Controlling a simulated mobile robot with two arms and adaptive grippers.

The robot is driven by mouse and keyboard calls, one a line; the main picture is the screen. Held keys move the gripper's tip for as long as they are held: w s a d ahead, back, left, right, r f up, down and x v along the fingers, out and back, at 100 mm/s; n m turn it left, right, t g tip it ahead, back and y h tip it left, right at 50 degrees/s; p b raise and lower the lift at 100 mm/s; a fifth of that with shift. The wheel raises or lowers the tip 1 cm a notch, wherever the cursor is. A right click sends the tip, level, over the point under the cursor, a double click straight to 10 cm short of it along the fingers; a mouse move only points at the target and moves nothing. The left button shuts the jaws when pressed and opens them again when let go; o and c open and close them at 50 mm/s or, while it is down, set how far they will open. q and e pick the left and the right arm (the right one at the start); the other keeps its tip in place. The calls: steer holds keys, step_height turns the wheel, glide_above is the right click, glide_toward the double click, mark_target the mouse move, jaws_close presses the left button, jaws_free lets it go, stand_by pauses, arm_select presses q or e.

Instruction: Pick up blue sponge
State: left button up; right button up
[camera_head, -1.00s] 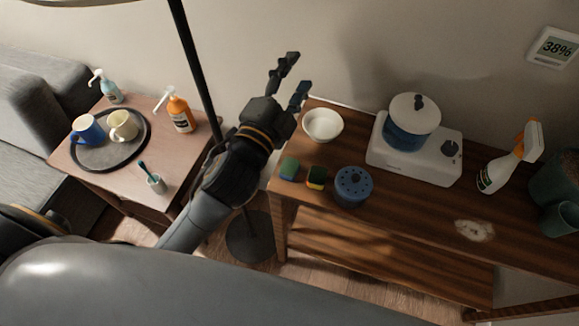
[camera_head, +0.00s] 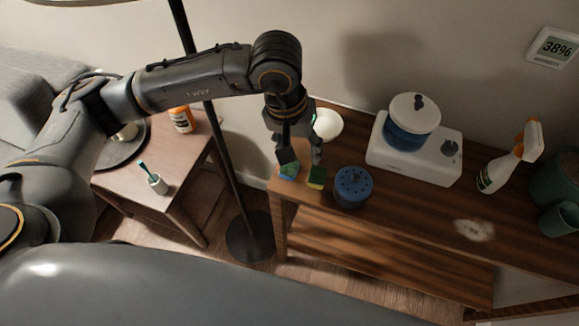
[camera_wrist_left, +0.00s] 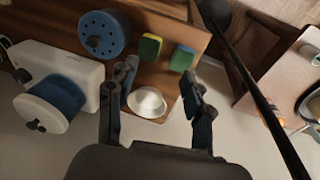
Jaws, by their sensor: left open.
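The blue sponge (camera_head: 289,172) has a green top and lies near the left end of the wooden table. My left gripper (camera_head: 301,156) points down above it, open and empty; one finger partly covers it in the head view. In the left wrist view the blue sponge (camera_wrist_left: 183,58) lies ahead of the fingertips (camera_wrist_left: 160,74), nearer the right-hand finger. A second sponge (camera_head: 317,177), green and yellow, lies just right of it; it also shows in the left wrist view (camera_wrist_left: 150,48). My right gripper is not in view.
A blue round holed container (camera_head: 353,187) stands right of the sponges. A white bowl (camera_head: 328,124) sits behind them, partly hidden by my gripper. A hotplate (camera_head: 415,160) with a blue pot (camera_head: 411,131) and a spray bottle (camera_head: 508,160) stand farther right. A dark lamp pole (camera_head: 217,135) rises left of the table.

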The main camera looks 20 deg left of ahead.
arm_select(q)
steer(key=w+a+y, duration=0.1)
steer(key=w+a, duration=0.1)
steer(key=a, duration=0.1)
steer(key=p, duration=0.1)
glide_above(289, 166)
steer(key=s, duration=0.1)
steer(key=shift+y, duration=0.3)
step_height(289, 166, down, 7)
steer(key=shift+s+d+f, duration=0.1)
steer(key=shift+f+t, duration=0.3)
steer(key=shift+f, duration=0.2)
steer(key=shift+f+p, duration=0.4)
steer(key=shift+p, duration=0.1)
steer(key=f, duration=0.2)
steer(key=w+f+p, duration=0.1)
steer(key=f, duration=0.1)
steer(key=shift+w, duration=0.1)
steer(key=shift+c, duration=0.4)
steer(key=c, duration=0.4)
steer(key=shift+o, duration=0.2)
